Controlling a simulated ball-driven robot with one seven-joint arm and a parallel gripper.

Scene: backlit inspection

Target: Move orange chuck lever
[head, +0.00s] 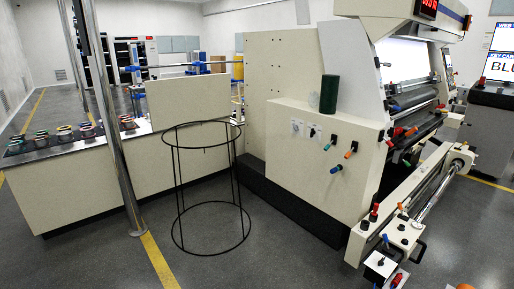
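Several small levers with orange or red handles show on the cream machine, and I cannot tell for certain which one is the chuck lever. One orange lever (402,207) stands on the low arm at the front right, near the end of a silver shaft (437,194). Another orange-handled lever (350,150) sticks out from the machine's side panel, beside green and blue ones. More orange and red handles (410,131) sit by the rollers. My gripper is not in view.
A black wire ring stand (178,205) stands on the floor left of the cream machine (300,150). A metal post (112,130) rises before a long counter (75,195) with small colored items. Open grey floor (290,255) lies in front.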

